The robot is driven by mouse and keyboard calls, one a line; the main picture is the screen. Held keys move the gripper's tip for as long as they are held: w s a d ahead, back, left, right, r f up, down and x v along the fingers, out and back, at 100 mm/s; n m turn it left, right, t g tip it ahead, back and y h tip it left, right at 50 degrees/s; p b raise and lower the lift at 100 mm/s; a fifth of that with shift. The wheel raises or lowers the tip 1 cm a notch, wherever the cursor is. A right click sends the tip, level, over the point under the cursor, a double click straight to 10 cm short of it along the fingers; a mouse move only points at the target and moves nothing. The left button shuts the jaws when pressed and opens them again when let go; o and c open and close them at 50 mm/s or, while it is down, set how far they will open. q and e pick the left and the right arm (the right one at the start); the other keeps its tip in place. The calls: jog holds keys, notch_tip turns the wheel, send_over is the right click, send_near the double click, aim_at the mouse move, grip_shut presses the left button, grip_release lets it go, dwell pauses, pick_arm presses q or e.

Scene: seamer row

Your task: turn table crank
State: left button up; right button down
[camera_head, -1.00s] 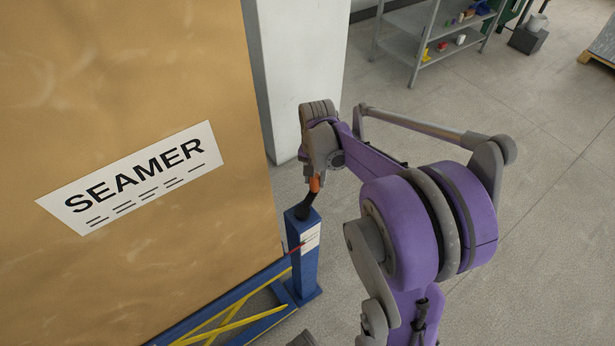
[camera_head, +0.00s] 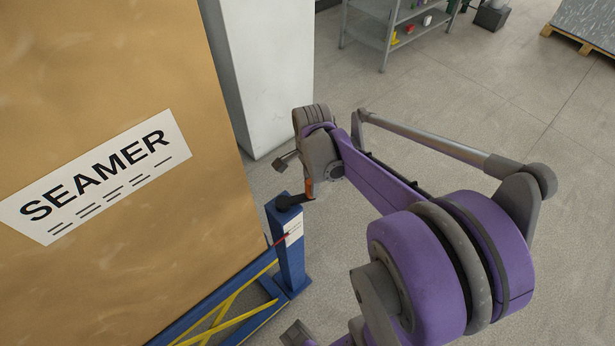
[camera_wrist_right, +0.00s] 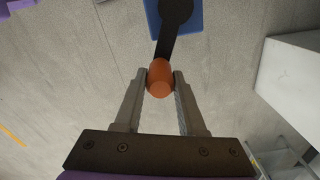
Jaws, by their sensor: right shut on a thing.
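The table crank is a dark arm (camera_head: 290,201) on top of a blue post, with an orange handle (camera_head: 309,188) at its outer end. In the right wrist view the orange handle (camera_wrist_right: 159,79) sits between the two grey fingers, and the dark crank arm runs up from it to the hub over the blue post top (camera_wrist_right: 187,16). My right gripper (camera_head: 308,184) is shut on the orange handle; it also shows in the right wrist view (camera_wrist_right: 160,84). In the head view the fingers are partly hidden by the wrist. My left gripper cannot be made out.
The blue post (camera_head: 291,248) carries a white label and a red pointer. It stands beside a tan SEAMER panel (camera_head: 100,120) and a blue frame with yellow crossed bars (camera_head: 228,310). A white column (camera_head: 262,75) stands behind. Open floor lies to the right; a shelf (camera_head: 385,30) is farther back.

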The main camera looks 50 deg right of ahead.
jog(key=shift+s+a+m, duration=0.4)
jog(key=shift+s+m, duration=0.05)
jog(key=shift+m, duration=0.4)
jog(key=shift+s+a+m, duration=0.35)
jog(key=shift+s+m, duration=0.1)
jog(key=shift+m, duration=0.4)
jog(key=c, duration=0.5)
grip_release()
notch_tip(320, 180, up, 11)
jog(key=p, duration=0.1)
